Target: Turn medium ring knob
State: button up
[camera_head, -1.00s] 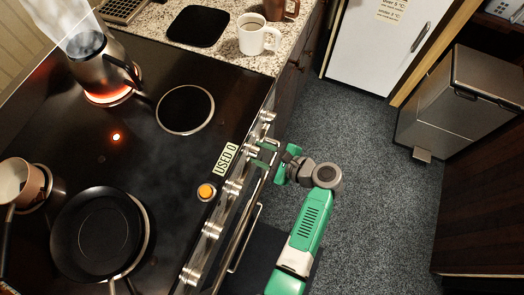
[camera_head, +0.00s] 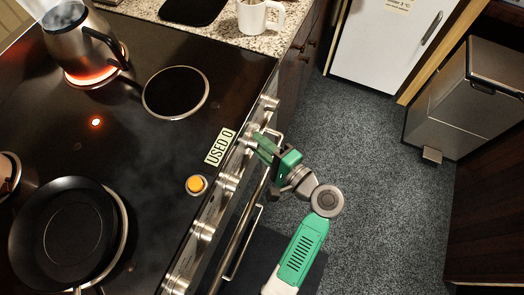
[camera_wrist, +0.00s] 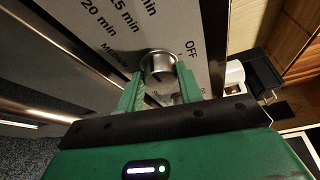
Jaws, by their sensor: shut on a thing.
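The medium ring knob (camera_wrist: 160,66) is a round silver dial on the steel front panel of the stove. In the wrist view, printing reads "OFF" on its right, with "Medium" and minute marks on its left. My gripper (camera_wrist: 160,84) has one green finger on each side of the knob and is shut on it. The gripper partly hides the knob there.
More silver knobs (camera_head: 228,182) line the panel, with an oven handle (camera_head: 245,243) below. A steaming kettle (camera_head: 82,40) stands on a glowing ring. A black pan (camera_head: 62,230) sits on the front hob. A bin (camera_head: 465,95) stands right; the floor between is clear.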

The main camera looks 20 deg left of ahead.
jog(key=n+g+y+b, duration=0.1)
jog(key=n+b, duration=0.5)
jog(key=b, duration=0.6)
jog(key=f+n+g+y+b, duration=0.1)
jog(key=n+y+b, duration=0.2)
jog(key=n+b, duration=0.4)
jog(key=n+g+y+b, duration=0.2)
jog(key=n+b, duration=0.5)
jog(key=b, duration=1)
jog(key=shift+w+f, duration=0.15)
jog(key=shift+w, duration=0.2)
jog(key=o, duration=1)
